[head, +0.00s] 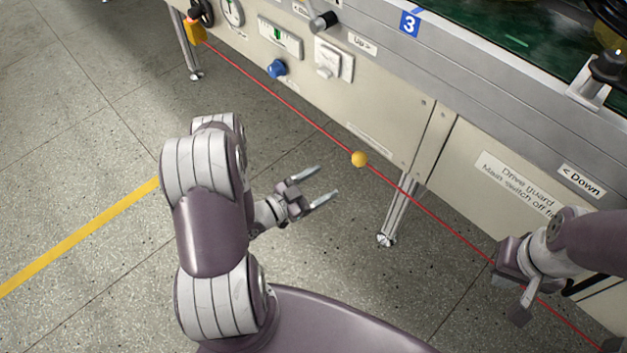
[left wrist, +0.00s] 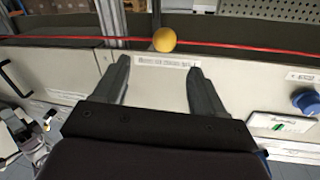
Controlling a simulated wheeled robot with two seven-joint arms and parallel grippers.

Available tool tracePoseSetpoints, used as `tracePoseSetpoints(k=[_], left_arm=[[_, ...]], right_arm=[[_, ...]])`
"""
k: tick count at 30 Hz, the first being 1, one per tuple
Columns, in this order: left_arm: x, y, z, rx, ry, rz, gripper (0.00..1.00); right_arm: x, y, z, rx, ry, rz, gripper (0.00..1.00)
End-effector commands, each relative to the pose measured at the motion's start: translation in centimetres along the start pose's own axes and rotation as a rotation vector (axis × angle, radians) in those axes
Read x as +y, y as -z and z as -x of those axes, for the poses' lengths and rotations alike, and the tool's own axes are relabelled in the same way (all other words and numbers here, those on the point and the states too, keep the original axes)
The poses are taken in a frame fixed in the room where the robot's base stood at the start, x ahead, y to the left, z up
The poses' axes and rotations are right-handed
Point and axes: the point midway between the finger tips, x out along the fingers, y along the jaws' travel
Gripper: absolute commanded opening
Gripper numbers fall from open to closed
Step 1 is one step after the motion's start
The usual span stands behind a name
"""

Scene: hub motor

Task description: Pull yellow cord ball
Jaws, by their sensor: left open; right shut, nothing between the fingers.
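The yellow ball (head: 359,159) sits on a taut red cord (head: 297,115) that runs along the front of the machine. My left gripper (head: 328,182) is open and empty, a short way left of and below the ball in the head view. In the left wrist view the ball (left wrist: 164,39) shows beyond the open fingers, roughly between them and apart from them. My right gripper (head: 516,304) is shut and empty at the lower right, close to the cord in the picture. Its fingertips are partly hard to make out.
The machine's front panel (head: 395,135) carries a blue knob (head: 277,68), switches and labels. A yellow box (head: 194,30) holds the cord's far left end. A metal leg (head: 402,210) stands below the ball. The floor at left is clear, with a yellow line (head: 80,235).

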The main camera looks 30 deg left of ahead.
Motion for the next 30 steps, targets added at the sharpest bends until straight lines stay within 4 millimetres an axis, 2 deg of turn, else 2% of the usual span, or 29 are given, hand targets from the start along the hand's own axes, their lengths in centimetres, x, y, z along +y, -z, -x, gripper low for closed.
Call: tracePoseSetpoints(k=[3,6,21,23,26,27,28,30], left_arm=[[-0.1,0.1,1.6,-0.002,0.002,0.001,0.71],[0.0,0.0,2.2,0.0,0.0,-0.001,0.71],[0.0,-0.1,2.2,0.0,-0.001,0.002,0.71],[0.3,-0.7,2.2,-0.031,-0.013,0.02,0.71],[1.4,-5.1,3.1,-0.261,-0.02,0.105,0.71],[1.7,-7.6,4.4,-0.428,-0.006,0.17,0.71],[1.4,-9.2,5.6,-0.569,0.015,0.219,0.71],[-0.4,-10.2,8.7,-0.911,0.075,0.318,0.71]], right_arm=[[0.0,0.1,0.6,0.0,0.0,0.0,0.0],[0.0,0.1,0.7,0.0,0.0,0.0,0.0],[0.0,0.1,0.6,0.0,0.0,0.0,0.0],[0.0,0.1,0.6,0.0,0.0,0.0,0.0],[0.0,0.1,0.6,0.0,0.0,0.0,0.0],[0.0,0.1,0.6,0.0,0.0,0.0,0.0],[0.0,0.1,0.7,0.0,0.0,0.0,0.0],[0.0,0.1,1.2,0.0,0.0,0.0,0.0]])
